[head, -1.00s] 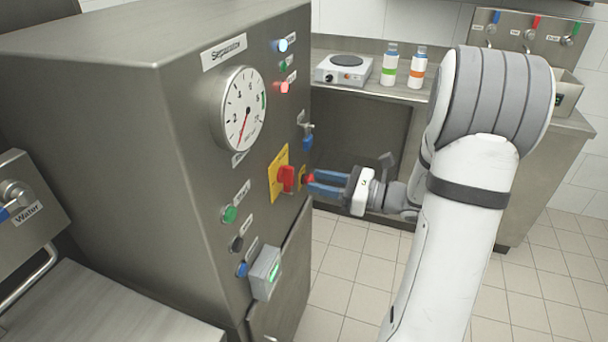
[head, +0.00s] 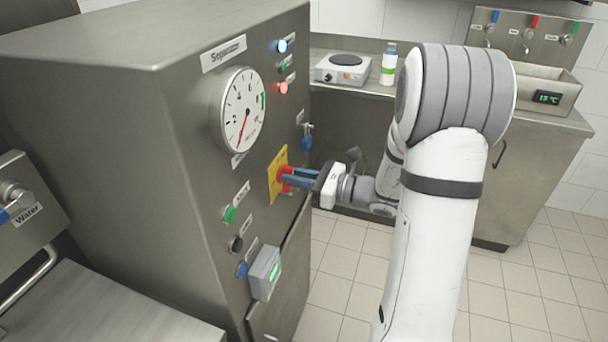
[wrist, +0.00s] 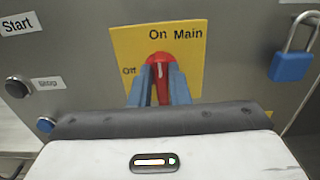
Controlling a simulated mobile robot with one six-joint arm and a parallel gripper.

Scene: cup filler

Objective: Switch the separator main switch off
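The separator main switch is a red rotary knob (wrist: 161,62) on a yellow plate (wrist: 120,50) marked On, Main and Off. Its white mark is near vertical, below the word On; Off is at the left. In the head view, the yellow plate (head: 275,183) is on the front of the steel separator (head: 125,150). My gripper (wrist: 161,78) has its blue fingers at the knob, one on each side of its handle. In the head view, my gripper (head: 288,178) hides most of the knob. I cannot tell whether the fingers press on it.
A blue padlock (wrist: 290,66) hangs right of the plate. A green button (head: 230,214), a black button (head: 236,244) and a blue button (head: 242,270) sit below left of the switch, beside a small grey box (head: 264,272). A counter with a hot plate (head: 344,68) stands behind.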

